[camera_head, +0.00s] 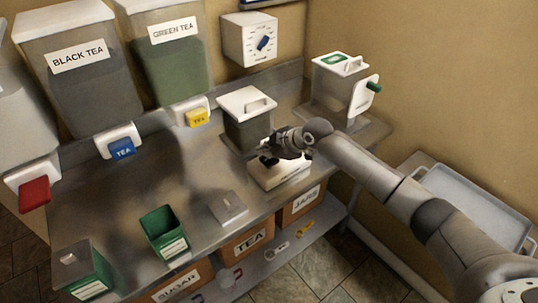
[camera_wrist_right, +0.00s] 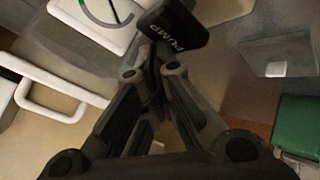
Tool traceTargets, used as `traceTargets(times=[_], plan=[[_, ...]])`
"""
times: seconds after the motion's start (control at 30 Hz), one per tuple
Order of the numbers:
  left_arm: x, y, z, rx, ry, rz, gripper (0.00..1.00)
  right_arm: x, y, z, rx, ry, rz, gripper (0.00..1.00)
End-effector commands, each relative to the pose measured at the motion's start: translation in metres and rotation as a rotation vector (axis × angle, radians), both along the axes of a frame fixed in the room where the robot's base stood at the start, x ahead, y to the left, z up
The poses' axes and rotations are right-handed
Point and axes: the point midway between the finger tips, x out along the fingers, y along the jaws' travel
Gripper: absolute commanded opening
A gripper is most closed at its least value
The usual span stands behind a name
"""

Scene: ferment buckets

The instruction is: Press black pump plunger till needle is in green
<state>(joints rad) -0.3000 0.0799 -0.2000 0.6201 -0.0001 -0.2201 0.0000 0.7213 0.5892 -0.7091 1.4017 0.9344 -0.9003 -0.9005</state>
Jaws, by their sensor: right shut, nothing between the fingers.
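The black pump plunger (camera_wrist_right: 174,28), lettered PUMP, shows at the top middle of the right wrist view. In the head view it is a small dark block (camera_head: 267,160) on a white pump base (camera_head: 284,176), partly hidden by my gripper. My right gripper (camera_head: 275,149) is shut and empty just above it; in the wrist view its fingertips (camera_wrist_right: 152,52) meet close to the plunger's edge. I cannot tell whether they touch. A white gauge (camera_wrist_right: 93,12) with a green arc is cut off at the top of the wrist view; the needle's place is unclear. My left gripper is not in view.
A lidded bucket (camera_head: 246,125) stands close behind the pump. A white dispenser with a green handle (camera_head: 346,88) stands at the back right.

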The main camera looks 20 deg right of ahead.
Motion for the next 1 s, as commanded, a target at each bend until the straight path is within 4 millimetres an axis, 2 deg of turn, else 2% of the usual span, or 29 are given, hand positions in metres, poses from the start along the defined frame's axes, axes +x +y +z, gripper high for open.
traceTargets(times=[0.07,0.47,1.0], plan=[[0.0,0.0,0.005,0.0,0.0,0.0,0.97,0.0,0.0,0.006,0.001,-0.001,0.0,0.0],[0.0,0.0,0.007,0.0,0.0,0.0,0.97,0.001,0.0,0.01,0.002,-0.004,0.0,0.0],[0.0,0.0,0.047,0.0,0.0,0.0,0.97,0.001,0.0,0.058,0.002,-0.004,0.0,0.0]])
